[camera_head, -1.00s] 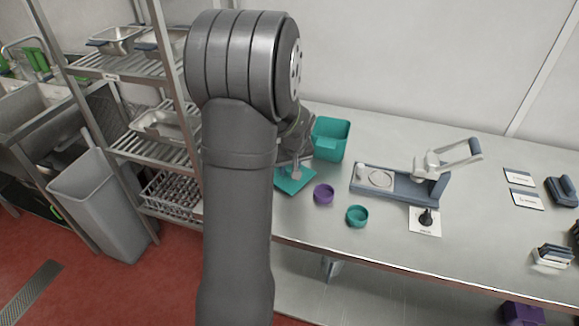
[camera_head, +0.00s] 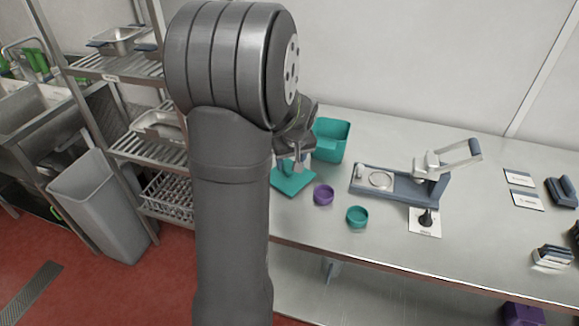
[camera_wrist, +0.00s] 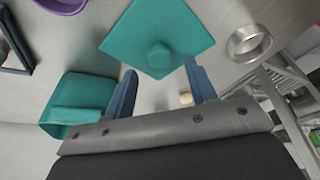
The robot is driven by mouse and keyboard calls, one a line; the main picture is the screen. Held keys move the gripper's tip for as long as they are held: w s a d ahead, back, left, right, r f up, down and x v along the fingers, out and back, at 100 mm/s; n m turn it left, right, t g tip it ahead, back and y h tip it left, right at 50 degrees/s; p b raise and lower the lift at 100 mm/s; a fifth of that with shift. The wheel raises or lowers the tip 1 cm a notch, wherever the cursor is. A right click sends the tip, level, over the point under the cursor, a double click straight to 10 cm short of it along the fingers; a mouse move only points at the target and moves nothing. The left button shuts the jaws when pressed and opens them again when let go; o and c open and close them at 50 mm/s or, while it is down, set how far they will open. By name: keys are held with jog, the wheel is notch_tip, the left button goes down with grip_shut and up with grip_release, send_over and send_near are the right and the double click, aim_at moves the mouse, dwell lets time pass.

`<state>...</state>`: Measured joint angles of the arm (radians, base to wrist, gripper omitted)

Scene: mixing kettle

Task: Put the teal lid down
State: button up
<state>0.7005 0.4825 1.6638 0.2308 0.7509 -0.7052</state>
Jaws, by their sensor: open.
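The teal lid (camera_head: 290,183) is a square plate with a round knob. It lies on the steel table at the left, partly hidden by my wrist in the head view. In the wrist view the lid (camera_wrist: 178,30) shows almost whole, with its knob beyond my fingertips. My gripper (camera_wrist: 160,70) is open, its two blue fingers apart with nothing between them. In the head view my gripper (camera_head: 291,166) is just above the lid. The teal bin (camera_head: 331,138) stands behind the lid on the right.
A purple bowl (camera_head: 323,195) and a teal bowl (camera_head: 357,216) stand right of the lid. A blue-grey press-like device (camera_head: 400,185) is farther right. A metal ring (camera_wrist: 250,42) shows in the wrist view. A wire shelf rack (camera_head: 150,130) stands left of the table.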

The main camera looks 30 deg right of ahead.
aim_at(289, 169)
jog(key=v, duration=0.8)
jog(key=x, duration=1.2)
jog(key=shift+f, duration=0.3)
notch_tip(289, 169, up, 3)
jog(key=shift+f, duration=0.2)
jog(key=shift+r, duration=0.45)
